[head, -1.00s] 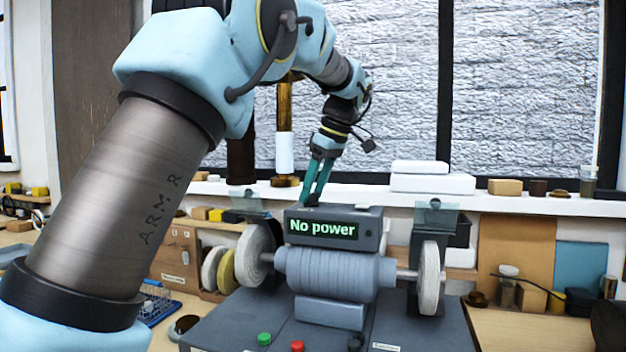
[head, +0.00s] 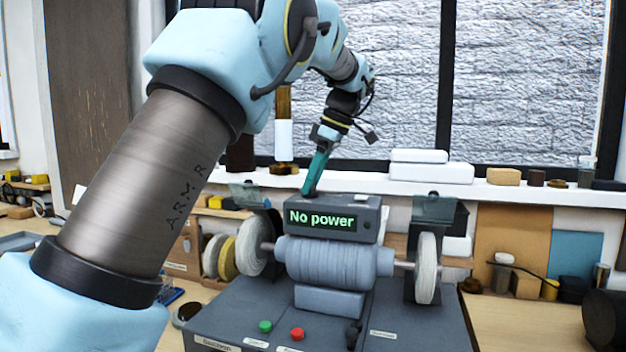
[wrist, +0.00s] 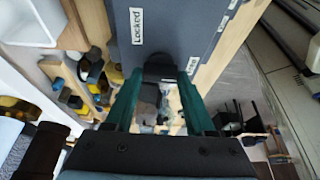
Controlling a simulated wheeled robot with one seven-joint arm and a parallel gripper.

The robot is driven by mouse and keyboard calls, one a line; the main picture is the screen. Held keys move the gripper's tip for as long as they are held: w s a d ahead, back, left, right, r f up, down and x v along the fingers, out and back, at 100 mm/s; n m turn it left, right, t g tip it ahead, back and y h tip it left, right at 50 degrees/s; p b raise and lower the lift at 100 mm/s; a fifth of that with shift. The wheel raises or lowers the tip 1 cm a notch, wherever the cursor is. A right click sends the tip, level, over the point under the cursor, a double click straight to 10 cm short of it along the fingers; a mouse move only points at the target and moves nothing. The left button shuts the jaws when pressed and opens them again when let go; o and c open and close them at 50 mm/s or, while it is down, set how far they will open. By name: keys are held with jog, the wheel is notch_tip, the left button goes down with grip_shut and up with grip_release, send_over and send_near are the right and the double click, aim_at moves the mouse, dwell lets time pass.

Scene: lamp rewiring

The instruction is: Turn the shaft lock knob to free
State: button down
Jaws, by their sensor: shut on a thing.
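The shaft lock knob (wrist: 160,70) is a dark rounded piece at the edge of the grey housing in the wrist view. My gripper (wrist: 161,76) has its two green fingers on either side of it, shut on it. A white label reading "Locked" (wrist: 137,25) lies beyond the knob, and another small label (wrist: 192,65) to its right is too small to read. In the head view my gripper (head: 309,191) reaches down to the top left of the grey machine's display box (head: 350,205). The knob is hidden there by the fingers.
The display reads "No power" (head: 320,219). Buffing wheels (head: 425,267) flank the motor body (head: 330,262). A green button (head: 265,326) and a red button (head: 297,334) sit on the base. A windowsill (head: 480,190) with blocks runs behind.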

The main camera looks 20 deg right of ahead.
jog(key=shift+c, duration=1.2)
grip_release()
jog(key=v, duration=1)
jog(key=shift+d+r, duration=0.2)
jog(key=shift+r, duration=0.15)
jog(key=shift+s, duration=0.15)
